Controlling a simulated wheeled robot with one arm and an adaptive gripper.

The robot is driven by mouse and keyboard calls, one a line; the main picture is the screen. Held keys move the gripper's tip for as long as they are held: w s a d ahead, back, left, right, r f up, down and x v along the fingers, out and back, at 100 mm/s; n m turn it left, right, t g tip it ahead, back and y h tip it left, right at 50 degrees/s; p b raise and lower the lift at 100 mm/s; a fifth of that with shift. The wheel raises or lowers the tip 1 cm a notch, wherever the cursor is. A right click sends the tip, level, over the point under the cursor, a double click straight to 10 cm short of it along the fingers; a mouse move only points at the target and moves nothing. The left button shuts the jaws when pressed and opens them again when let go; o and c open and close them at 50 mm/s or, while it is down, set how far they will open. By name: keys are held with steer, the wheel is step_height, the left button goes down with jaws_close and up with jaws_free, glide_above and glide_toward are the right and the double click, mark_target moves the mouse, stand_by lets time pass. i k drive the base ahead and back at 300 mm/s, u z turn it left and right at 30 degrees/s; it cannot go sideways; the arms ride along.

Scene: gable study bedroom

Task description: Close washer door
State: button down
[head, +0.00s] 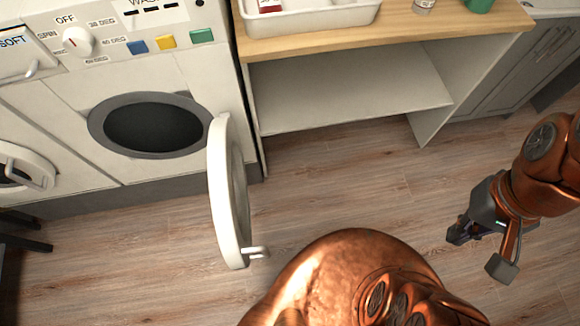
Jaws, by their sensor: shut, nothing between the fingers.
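A white washer (75,105) stands at the upper left, with a dial, coloured buttons and a dark round opening (152,127). Its round white door (223,190) is swung wide open to the right of the opening, seen nearly edge-on. A small pale handle (256,252) sticks out from the door's lower edge. My gripper (475,249) is at the right, low over the floor and well apart from the door. It is shut and empty. The inside of the drum is too dark to make out.
A wood-topped shelf unit (345,85) stands right of the washer, carrying a white tray (310,20). A second round door (25,170) is at the far left, above a dark stool-like object (20,232). The wooden floor (350,190) between door and gripper is clear.

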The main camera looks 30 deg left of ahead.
mark_target(227, 187)
steer(key=z, duration=0.05)
steer(key=k, duration=1)
steer(key=u, duration=2.05)
